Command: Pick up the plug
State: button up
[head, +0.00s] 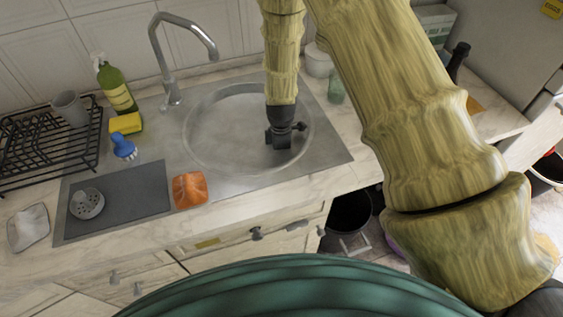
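No thing in the head view is clearly the plug. A round, light-grey piece with small holes (87,203) lies on the dark grey mat or drainboard (125,190) at the left; it looks like a sink strainer or plug, but I cannot tell which. My gripper (285,140) points down over the right part of the round metal sink basin (220,130), far to the right of that piece. The gripper is dark and small, and its fingers are not clear. What lies directly beneath it is hidden.
An orange sponge-like block (189,190), a blue brush (123,147), a yellow sponge (126,123) and a green spray bottle (115,88) stand left of the basin. The tap (172,60) rises behind it. A black dish rack (45,145) is far left. A dark bottle (458,60) stands right.

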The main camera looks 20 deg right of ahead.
jog(key=shift+f, duration=0.2)
grip_shut()
dwell(0.3)
jog(key=shift+r+b, duration=1.05)
jog(key=shift+r, duration=4)
